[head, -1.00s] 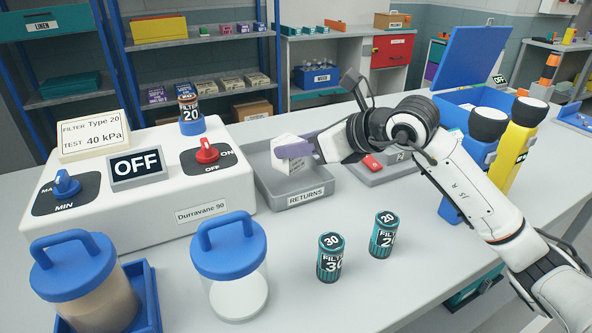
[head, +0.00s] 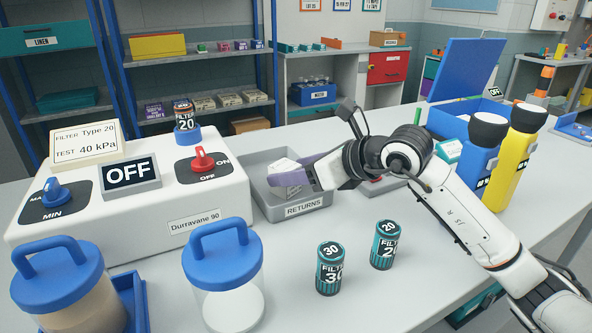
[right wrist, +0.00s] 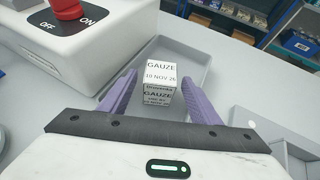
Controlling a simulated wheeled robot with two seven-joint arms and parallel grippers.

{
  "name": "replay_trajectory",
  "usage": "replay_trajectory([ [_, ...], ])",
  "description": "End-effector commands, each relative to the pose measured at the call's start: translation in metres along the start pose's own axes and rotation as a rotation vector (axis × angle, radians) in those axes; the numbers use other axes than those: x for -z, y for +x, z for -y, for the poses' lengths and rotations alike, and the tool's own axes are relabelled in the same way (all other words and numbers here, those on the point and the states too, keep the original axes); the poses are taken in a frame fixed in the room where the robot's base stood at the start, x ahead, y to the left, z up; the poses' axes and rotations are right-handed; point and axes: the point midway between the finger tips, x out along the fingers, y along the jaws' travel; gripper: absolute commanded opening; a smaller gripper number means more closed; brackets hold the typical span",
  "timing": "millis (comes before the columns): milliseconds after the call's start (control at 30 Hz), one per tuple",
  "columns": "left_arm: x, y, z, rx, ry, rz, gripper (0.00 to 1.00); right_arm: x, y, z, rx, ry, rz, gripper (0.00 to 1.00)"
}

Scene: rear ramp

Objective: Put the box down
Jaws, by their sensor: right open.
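The box (head: 285,166) is a small white gauze carton inside the grey returns tray (head: 305,209), partly hidden by a purple finger of my right gripper (head: 287,178). In the right wrist view the gauze box (right wrist: 158,92) stands upright over the grey tray (right wrist: 200,69), with its printed top and side showing. My right gripper (right wrist: 159,80) is open, its two purple fingers on either side of the box with a visible gap at each. The box appears to rest on the tray floor. My left gripper is not in view.
Left of the tray is a white machine (head: 110,205) with a red knob (head: 202,160). Two filter cans (head: 329,268) and (head: 384,245) and a blue-lidded jar (head: 222,280) stand in front. Blue (head: 480,155) and yellow (head: 520,155) torch-like items stand to the right.

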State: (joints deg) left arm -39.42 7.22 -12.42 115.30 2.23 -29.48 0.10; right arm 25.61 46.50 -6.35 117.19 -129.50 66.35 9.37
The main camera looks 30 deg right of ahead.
Motion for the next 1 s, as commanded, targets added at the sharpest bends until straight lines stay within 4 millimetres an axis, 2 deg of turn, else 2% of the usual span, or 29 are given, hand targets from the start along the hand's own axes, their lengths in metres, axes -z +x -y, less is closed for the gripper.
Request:
replay_trajectory([
  [167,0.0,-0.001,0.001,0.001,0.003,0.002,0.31,-0.002,-0.007,0.001,0.002,-0.001,0.0,0.57],
  [267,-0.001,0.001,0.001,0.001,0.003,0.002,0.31,-0.001,-0.023,0.001,0.003,-0.004,0.0,0.57],
  [500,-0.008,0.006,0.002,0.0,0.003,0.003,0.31,0.0,-0.076,0.001,0.003,-0.002,-0.001,0.57],
  [700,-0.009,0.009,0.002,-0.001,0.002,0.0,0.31,-0.001,-0.107,0.0,0.0,0.0,-0.001,0.57],
  [1000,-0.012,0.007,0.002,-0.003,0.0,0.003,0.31,-0.002,-0.122,0.0,0.0,0.0,-0.001,0.57],
])
